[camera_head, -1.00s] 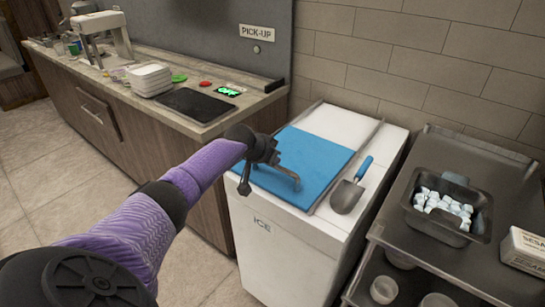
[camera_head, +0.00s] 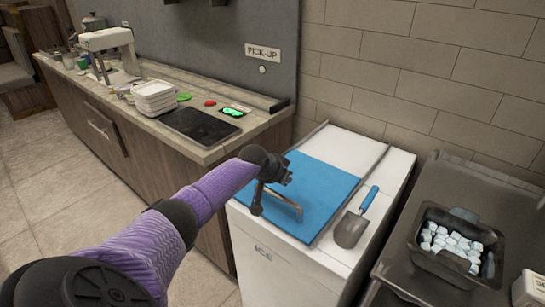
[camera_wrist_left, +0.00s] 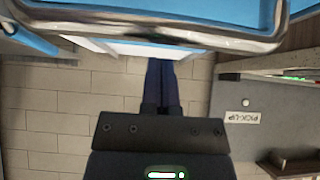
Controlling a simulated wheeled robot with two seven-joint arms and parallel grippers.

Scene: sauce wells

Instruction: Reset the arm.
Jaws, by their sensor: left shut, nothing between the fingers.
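My left arm reaches in from the lower left in the head view. Its dark gripper (camera_head: 287,177) appears over the near left part of the blue lid (camera_head: 325,185) of the white ice chest (camera_head: 268,262). A metal handle (camera_head: 287,202) shows on the lid just below the gripper in the picture. In the left wrist view the two dark fingers (camera_wrist_left: 160,66) are together with nothing between them. A shiny metal bar (camera_wrist_left: 150,40) crosses the top of that view, close to the camera. I cannot tell whether the gripper touches the handle. My right gripper is not in view.
A scoop with a blue handle (camera_head: 352,226) lies on the chest, right of the lid. A dark pan of ice cubes (camera_head: 470,270) stands on the metal counter at right. The pick-up counter (camera_head: 228,148) with a black tray (camera_head: 199,126) runs along the left.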

